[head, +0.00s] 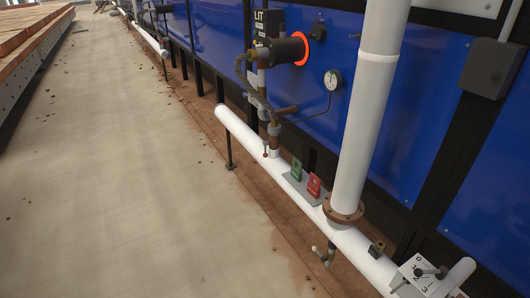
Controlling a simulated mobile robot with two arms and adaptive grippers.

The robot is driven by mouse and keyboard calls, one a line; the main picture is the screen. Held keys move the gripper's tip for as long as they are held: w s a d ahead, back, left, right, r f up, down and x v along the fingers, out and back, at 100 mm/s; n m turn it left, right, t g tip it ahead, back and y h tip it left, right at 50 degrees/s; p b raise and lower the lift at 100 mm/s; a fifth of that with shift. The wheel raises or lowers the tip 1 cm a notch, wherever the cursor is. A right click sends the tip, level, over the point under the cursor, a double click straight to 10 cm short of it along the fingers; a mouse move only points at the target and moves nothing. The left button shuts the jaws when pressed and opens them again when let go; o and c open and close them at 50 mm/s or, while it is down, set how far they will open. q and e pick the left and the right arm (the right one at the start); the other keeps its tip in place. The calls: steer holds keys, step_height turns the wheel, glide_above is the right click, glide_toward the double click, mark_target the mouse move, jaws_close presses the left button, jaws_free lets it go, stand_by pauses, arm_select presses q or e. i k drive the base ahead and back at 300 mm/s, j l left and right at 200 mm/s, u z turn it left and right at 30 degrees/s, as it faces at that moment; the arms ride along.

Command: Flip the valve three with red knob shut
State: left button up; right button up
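A small red knob (265,155) sits on the end of a thin lever beside a small valve fitting (274,140) near the far end of the low white pipe (245,131). The view is too small to tell whether this valve is open or shut, and no number shows on it. Neither of my grippers is in view.
A white plate (418,272) with numbers and a dark lever is at the lower right. A thick upright pipe (366,110) and pressure gauge (333,79) stand nearby.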

mark_target(266, 144)
steer(key=i+j+u, duration=0.1)
steer(key=i+j, duration=0.8)
steer(key=j, duration=0.25)
steer(key=i+j+u, duration=0.15)
steer(key=i+j, duration=0.85)
